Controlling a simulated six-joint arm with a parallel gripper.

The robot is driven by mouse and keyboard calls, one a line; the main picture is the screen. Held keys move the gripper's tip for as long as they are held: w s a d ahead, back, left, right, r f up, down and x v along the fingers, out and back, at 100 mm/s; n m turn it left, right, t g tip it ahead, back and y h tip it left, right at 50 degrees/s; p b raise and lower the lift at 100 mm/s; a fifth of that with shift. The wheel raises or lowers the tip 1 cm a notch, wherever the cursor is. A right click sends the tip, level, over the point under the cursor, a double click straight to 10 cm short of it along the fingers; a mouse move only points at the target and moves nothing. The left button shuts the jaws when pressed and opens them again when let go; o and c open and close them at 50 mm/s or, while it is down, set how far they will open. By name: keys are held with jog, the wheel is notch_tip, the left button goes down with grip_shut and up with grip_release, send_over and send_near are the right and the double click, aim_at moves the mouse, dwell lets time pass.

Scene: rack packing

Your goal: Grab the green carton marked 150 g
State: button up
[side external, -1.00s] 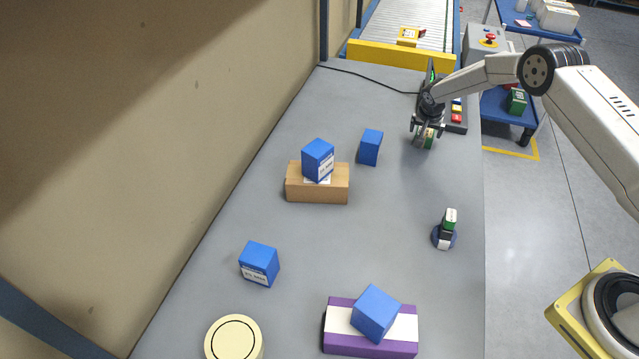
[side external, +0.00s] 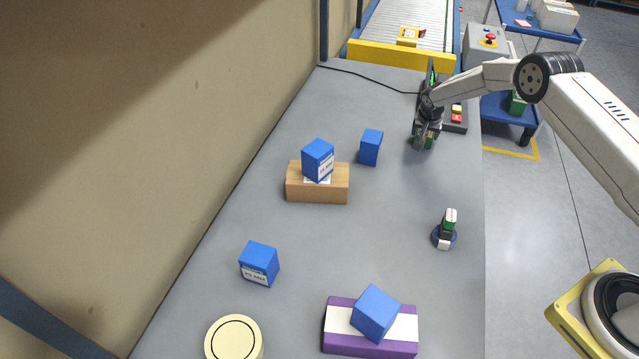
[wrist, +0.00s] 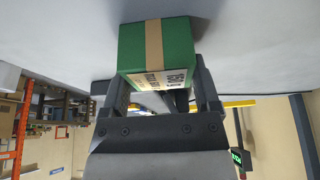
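The green carton (wrist: 178,45) has a tan tape strip and a white label that appears to read 150 g. It stands on the grey table and fills most of the space between my fingertips in the wrist view. In the wrist view my gripper (wrist: 163,85) looks open; whether the fingers touch the carton is hard to tell.
A blue box (side external: 371,147) stands to the left; another blue box (side external: 318,160) sits on a brown block (side external: 330,190). Table between is clear.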

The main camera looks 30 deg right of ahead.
aim_at(426, 133)
jog(key=shift+c, duration=1)
jog(key=shift+r, duration=0.15)
jog(key=shift+r, duration=1.3)
jog(key=shift+s+a+r, duration=0.1)
jog(key=shift+s+r, duration=0.2)
jog(key=shift+r, duration=0.35)
jog(key=s+a+r, duration=0.3)
jog(key=s+r, duration=0.6)
jog(key=s, duration=0.4)
jog(key=shift+a, duration=0.15)
jog(key=shift+f, duration=0.1)
